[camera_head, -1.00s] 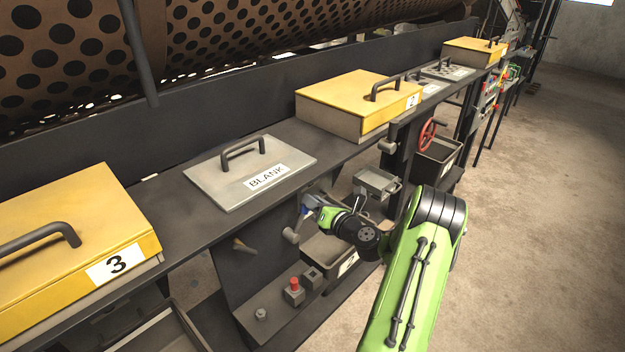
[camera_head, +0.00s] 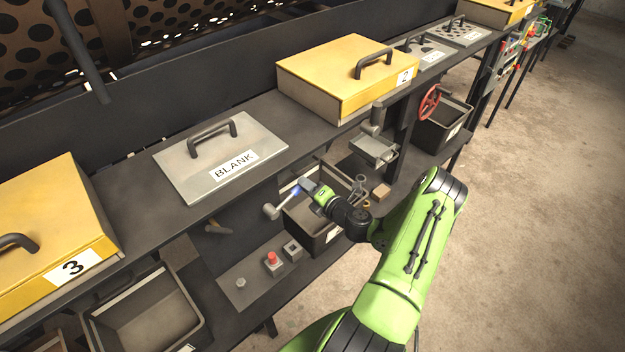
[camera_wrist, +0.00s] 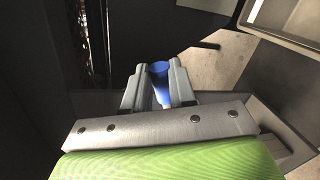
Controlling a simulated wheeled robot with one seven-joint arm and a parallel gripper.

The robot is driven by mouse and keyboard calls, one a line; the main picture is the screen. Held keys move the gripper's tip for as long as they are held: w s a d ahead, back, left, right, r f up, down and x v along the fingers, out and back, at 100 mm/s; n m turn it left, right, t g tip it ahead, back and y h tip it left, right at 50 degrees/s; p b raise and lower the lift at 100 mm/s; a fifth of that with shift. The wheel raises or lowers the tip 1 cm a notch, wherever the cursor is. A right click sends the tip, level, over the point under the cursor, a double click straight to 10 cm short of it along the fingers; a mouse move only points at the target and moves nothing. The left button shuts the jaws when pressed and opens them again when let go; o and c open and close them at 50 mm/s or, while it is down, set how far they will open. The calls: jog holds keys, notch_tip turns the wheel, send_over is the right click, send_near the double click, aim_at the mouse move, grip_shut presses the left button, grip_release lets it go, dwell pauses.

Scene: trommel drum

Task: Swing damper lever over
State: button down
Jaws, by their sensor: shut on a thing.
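The lever has a grey round hub (camera_head: 271,211) on the front of the bench below the BLANK plate. Its thin rod slants up and right to a blue grip. My gripper (camera_head: 301,187) is shut on the lever's blue grip. In the wrist view the blue grip (camera_wrist: 159,71) stands between my two grey fingertips (camera_wrist: 156,84). The rod's lower part is hidden there.
A BLANK plate (camera_head: 210,168) and yellow boxes marked 2 (camera_head: 325,75) and 3 (camera_head: 45,240) sit on the bench above. A red button (camera_head: 272,259), dark bins (camera_head: 328,236) and a red handwheel (camera_head: 429,102) are nearby. The floor at right is clear.

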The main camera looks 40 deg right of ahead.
jog(key=shift+f, duration=0.15)
jog(key=c, duration=0.9)
grip_release()
jog(key=shift+d, duration=0.1)
jog(key=s+r, duration=0.1)
jog(key=s, duration=0.4)
jog(key=s+r, duration=0.1)
jog(key=s, duration=0.4)
jog(key=s+r, duration=0.1)
jog(key=s, duration=0.4)
jog(key=shift+s+a+b, duration=0.25)
jog(key=shift+a+b, duration=0.05)
